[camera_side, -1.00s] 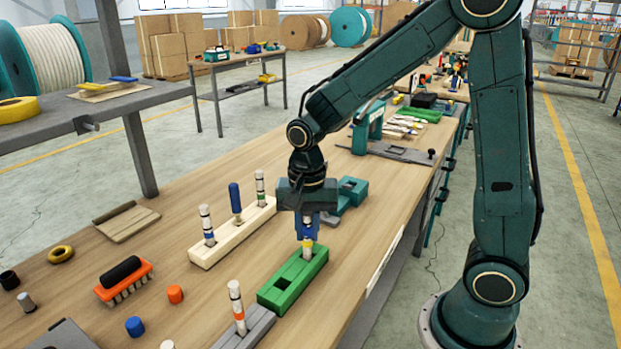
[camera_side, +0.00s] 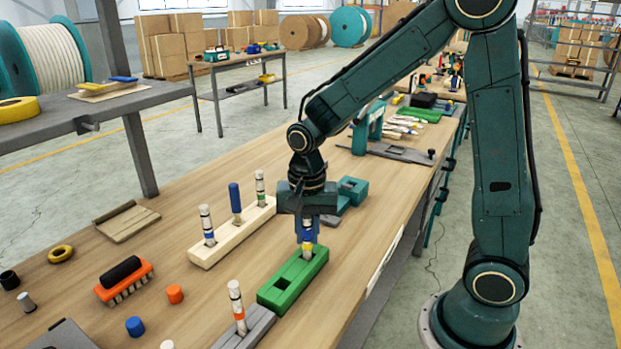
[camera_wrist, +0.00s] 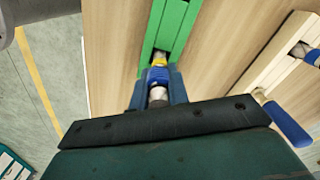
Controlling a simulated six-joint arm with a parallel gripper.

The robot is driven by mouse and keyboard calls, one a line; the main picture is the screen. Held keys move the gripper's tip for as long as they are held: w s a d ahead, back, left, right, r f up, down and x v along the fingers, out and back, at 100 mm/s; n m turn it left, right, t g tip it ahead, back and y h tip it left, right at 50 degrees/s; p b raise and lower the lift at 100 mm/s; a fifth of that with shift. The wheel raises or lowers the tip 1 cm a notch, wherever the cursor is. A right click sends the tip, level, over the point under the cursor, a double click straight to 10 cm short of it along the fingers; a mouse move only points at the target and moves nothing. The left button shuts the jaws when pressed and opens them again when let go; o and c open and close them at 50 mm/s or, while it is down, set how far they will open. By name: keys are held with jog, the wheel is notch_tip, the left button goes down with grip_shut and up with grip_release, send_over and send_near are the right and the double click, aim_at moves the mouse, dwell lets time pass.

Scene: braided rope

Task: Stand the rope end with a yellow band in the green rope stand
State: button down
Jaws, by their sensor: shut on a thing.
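My gripper (camera_side: 307,232) points down and is shut on this rope end. In the wrist view the yellow band (camera_wrist: 158,76) shows just past the fingertips of my gripper (camera_wrist: 159,88), over the near end of the green rope stand (camera_wrist: 165,35). The band's lower edge is at a slot in the stand, but I cannot tell how deep the rope sits.
A cream stand (camera_side: 228,240) with several upright pieces is to the left. A grey stand (camera_side: 250,328) holds a rope end with an orange band (camera_side: 238,305) in front. A teal block (camera_side: 352,190) lies just behind. An orange brush (camera_side: 124,282) lies further left.

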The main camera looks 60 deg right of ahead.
dwell(0.3)
jog(key=c, duration=1.3)
grip_release()
jog(key=shift+r, duration=0.1)
notch_tip(320, 180, up, 14)
jog(key=shift+f, duration=0.25)
jog(key=s+n+t, duration=0.2)
jog(key=s+n, duration=0.2)
jog(key=s, duration=0.1)
jog(key=s+n+t, duration=0.1)
jog(key=s+n, duration=0.3)
jog(key=s, duration=0.1)
jog(key=s+r+n+t, duration=0.1)
jog(key=s+n+t, duration=0.1)
jog(key=s+n, duration=0.2)
jog(key=shift+s+t, duration=0.3)
jog(key=shift+s, duration=0.3)
